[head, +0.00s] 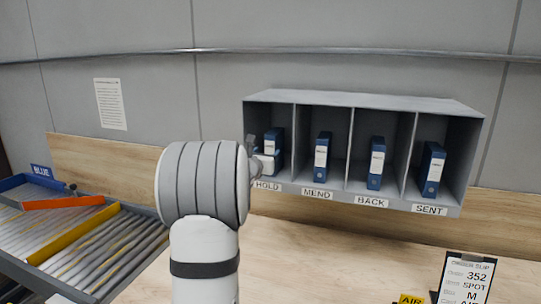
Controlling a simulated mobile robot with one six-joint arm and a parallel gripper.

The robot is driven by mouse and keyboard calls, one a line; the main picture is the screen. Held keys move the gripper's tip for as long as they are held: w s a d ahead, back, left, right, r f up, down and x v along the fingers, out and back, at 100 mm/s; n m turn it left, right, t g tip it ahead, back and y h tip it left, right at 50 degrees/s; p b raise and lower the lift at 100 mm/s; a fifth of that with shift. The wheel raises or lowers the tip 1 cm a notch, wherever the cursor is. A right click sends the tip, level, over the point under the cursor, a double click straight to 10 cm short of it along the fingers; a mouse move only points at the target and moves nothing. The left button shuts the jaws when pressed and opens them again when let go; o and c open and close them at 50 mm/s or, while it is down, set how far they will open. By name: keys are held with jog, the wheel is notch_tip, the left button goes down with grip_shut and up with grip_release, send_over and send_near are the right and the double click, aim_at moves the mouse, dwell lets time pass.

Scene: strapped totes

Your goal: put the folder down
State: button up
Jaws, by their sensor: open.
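A grey shelf unit (360,98) with compartments labelled HOLD, MEND, BACK and SENT is on the wall. A blue folder (274,136) with a white label stands in the HOLD compartment. My gripper (266,160) is at the front of that compartment, in front of the folder's lower part. It is open, though my arm hides much of it. Whether the fingers touch the folder cannot be told. Other blue folders stand upright in MEND (322,152), BACK (376,163) and SENT (432,170); the SENT one leans slightly.
A wooden worktop (330,265) lies below the shelf, mostly clear in the middle. A roller rack (100,255) with orange and yellow bars is at left.

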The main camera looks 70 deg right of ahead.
jog(key=a, duration=0.3)
jog(key=shift+s+a+b, duration=0.15)
jog(key=shift+a+b, duration=0.25)
jog(key=w+a+f+m+y, duration=0.2)
jog(key=a+m, duration=0.2)
jog(key=a, duration=0.6)
jog(key=w+a+f+m+y, duration=0.2)
jog(key=w+a+m, duration=0.15)
jog(key=a, duration=0.55)
jog(key=w+a+f+m+y, duration=0.1)
jog(key=w+a+m+y, duration=0.3)
jog(key=a, duration=0.6)
jog(key=s+a+f+m+y, duration=0.2)
jog(key=a+f+y, duration=0.1)
jog(key=a, duration=0.8)
jog(key=s+a+f+m+t+y, duration=0.1)
jog(key=s+a+f+m+y, duration=0.2)
jog(key=a, duration=0.8)
jog(key=s+a+f+m+t+y, duration=0.1)
jog(key=s+a+f+m+y, duration=0.1)
jog(key=a, duration=0.9)
notch_tip(320, 180, down, 2)
jog(key=shift+s+a+f+y, duration=0.15)
jog(key=shift+s+f+y, duration=0.1)
jog(key=shift+s+y, duration=0.65)
jog(key=shift+w, duration=0.15)
